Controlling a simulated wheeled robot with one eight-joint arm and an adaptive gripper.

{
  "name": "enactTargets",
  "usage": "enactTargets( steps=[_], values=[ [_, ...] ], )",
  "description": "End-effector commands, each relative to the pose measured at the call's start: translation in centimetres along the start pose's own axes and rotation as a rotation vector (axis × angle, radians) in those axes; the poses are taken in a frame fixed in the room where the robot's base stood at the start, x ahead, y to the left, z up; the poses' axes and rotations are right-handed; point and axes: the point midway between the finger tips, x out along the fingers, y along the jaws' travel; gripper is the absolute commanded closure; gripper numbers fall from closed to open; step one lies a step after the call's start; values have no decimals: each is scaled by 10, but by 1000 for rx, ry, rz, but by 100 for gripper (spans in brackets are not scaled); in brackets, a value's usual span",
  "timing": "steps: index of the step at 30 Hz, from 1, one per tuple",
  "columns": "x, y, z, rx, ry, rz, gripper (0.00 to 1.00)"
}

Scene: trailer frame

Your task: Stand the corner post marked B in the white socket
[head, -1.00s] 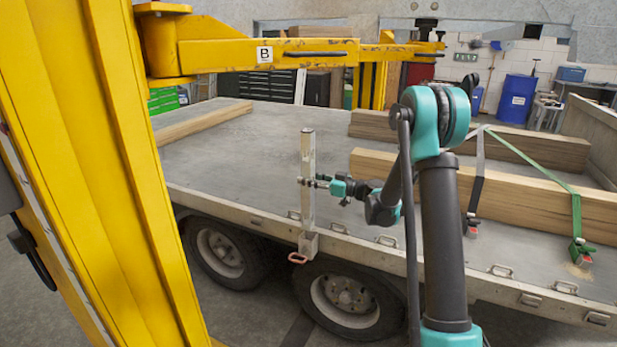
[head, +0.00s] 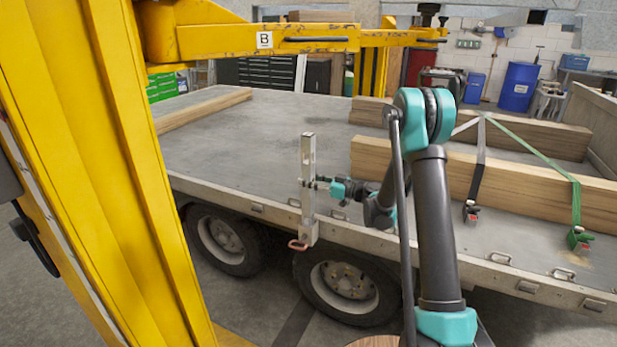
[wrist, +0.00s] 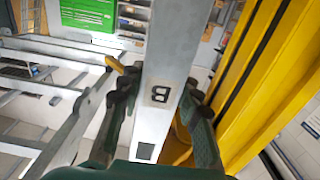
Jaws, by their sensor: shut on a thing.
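The corner post (head: 308,165) is a pale metal bar standing upright at the near edge of the trailer bed. The depth of the seat is hidden.
A yellow post lift (head: 130,180) stands close at the left; its arm (head: 340,38) also carries a B plate. Timber beams (head: 530,188) with straps lie on the bed at right, another beam (head: 205,108) at left. Bare bed (head: 250,140) lies behind the post.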

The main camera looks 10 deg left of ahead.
Motion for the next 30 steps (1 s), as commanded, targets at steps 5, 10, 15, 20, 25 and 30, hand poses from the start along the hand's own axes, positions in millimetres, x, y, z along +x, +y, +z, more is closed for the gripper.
enactTargets(
  steps=[5,10,15,20,25,30],
  values=[
    [0,0,11,0,1,0,100],
    [0,0,21,0,1,0,100],
    [0,0,32,0,1,0,100],
    [0,0,41,0,1,0,100],
    [0,0,51,0,1,0,100],
    [0,0,59,0,1,0,100]
  ],
)
